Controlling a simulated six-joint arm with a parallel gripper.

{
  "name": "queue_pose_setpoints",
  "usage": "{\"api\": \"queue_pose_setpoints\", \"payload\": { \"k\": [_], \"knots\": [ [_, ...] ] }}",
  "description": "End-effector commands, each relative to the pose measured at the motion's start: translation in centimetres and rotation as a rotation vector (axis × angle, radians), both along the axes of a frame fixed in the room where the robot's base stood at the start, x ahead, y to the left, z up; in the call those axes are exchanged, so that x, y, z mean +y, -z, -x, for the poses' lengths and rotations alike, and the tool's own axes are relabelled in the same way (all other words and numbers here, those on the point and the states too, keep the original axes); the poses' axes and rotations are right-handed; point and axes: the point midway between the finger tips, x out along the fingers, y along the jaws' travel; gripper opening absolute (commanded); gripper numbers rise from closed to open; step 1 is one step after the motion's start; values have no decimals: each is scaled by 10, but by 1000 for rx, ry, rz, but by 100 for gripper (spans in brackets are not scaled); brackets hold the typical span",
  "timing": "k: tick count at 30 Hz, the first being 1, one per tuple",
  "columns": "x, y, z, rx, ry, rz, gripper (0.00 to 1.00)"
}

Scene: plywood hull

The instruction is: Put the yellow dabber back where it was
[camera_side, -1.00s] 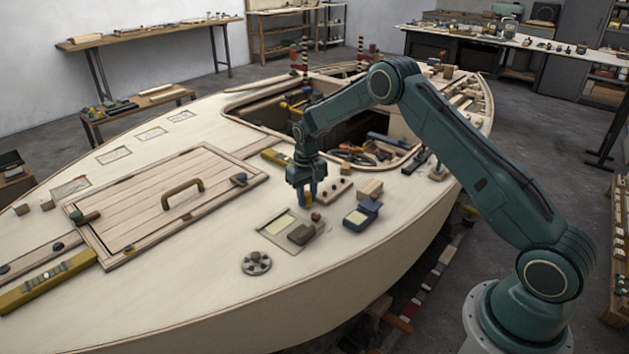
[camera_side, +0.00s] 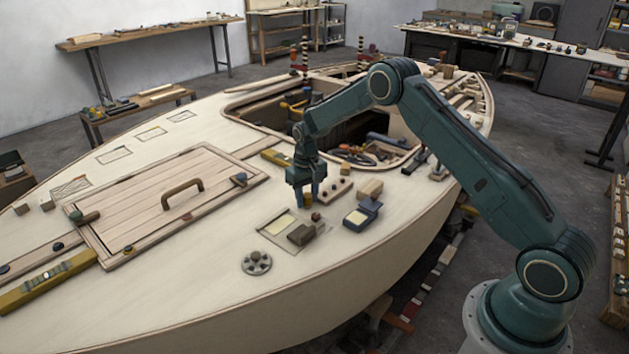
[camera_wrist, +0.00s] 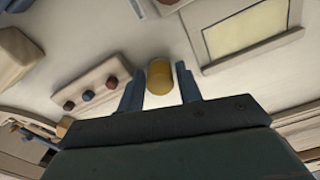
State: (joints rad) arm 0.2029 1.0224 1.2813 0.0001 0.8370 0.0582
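The yellow dabber (camera_wrist: 159,77) shows in the wrist view between the two blue fingers of my gripper (camera_wrist: 160,86). Narrow gaps show on both sides of it, so the gripper looks open around it. In the side view my gripper (camera_side: 307,198) is low over the pale deck, and its fingers mostly hide the dabber. A wooden strip (camera_wrist: 92,78) with black, red and blue round tops lies to the left in the wrist view. A shallow tray (camera_wrist: 254,62) with a pale yellow pad lies to the right.
In the side view a brown block (camera_side: 301,235) sits at the tray. A navy box (camera_side: 361,214) and a wooden block (camera_side: 369,188) stand to the right. A grey round wheel (camera_side: 256,263) lies in front. The hull opening (camera_side: 350,130) is behind.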

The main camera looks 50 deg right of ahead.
Motion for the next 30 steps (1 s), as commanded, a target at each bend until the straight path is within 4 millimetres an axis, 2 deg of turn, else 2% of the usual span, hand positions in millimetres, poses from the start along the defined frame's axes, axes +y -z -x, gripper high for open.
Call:
{"api": "queue_pose_setpoints", "payload": {
  "k": [8, 21, 30],
  "knots": [
    [0, -27, -1, -3, 0, 1, 35],
    [0, -96, -1, -3, 0, 1, 35],
    [0, -118, 0, -1, 0, 0, 35]
  ]
}}
